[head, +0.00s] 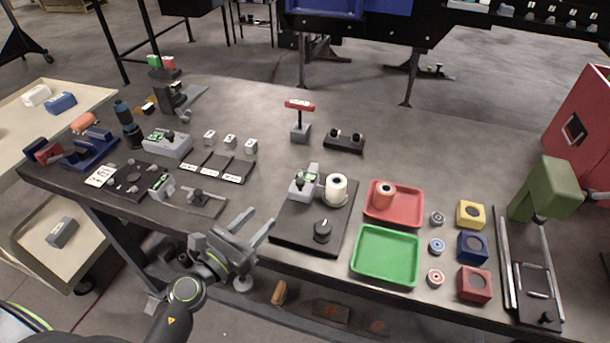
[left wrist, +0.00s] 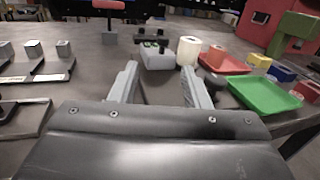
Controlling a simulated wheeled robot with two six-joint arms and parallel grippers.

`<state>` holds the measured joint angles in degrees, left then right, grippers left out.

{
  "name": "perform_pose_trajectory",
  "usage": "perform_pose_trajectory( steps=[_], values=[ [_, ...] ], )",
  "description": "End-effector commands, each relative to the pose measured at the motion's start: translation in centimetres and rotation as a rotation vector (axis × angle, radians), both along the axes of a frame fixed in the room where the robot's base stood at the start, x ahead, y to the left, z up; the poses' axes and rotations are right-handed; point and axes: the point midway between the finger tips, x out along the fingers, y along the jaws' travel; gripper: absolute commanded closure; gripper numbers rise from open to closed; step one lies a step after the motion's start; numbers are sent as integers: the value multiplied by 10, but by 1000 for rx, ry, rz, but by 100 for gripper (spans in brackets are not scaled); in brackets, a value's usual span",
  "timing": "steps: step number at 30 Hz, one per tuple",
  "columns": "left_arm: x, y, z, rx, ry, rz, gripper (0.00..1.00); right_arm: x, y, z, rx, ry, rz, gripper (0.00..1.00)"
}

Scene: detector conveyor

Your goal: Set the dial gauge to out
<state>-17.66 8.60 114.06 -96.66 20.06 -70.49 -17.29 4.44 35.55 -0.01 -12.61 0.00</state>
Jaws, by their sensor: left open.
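I cannot tell for certain which part is the dial gauge, and no "out" marking is readable. A black plate (head: 290,233) near the middle of the bench carries a black round knob (head: 322,232), a grey block with a green face (head: 304,184) and a white roll (head: 336,189). The knob has a pale line on top. In the left wrist view the grey block (left wrist: 158,60) is ahead between the fingers, with the white roll (left wrist: 188,50) to its right. My left gripper (head: 259,226) is open and empty, left of the plate at the bench's front edge. My right gripper is not in view.
A red tray (head: 408,215) holding a reel and an empty green tray (head: 385,256) lie right of the plate. Yellow, blue and red blocks (head: 473,283) stand beyond. A red-topped T-handle (head: 299,106) stands behind. Fixtures crowd the left; bare bench lies between.

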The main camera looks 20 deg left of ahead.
Motion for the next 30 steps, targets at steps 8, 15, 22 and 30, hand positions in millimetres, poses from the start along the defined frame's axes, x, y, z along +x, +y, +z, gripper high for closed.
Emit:
perform_pose_trajectory(
  steps=[8, 15, 22, 30],
  values=[
    [18, -11, -1, 53, -1, -25, 57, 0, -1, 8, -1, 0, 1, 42],
    [63, -28, 0, 49, -1, -25, 57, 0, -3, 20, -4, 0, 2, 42],
    [107, -44, -1, 48, 0, -25, 57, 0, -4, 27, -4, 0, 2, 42],
    [148, -58, -3, 49, 0, -25, 57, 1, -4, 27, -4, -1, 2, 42]
  ],
)
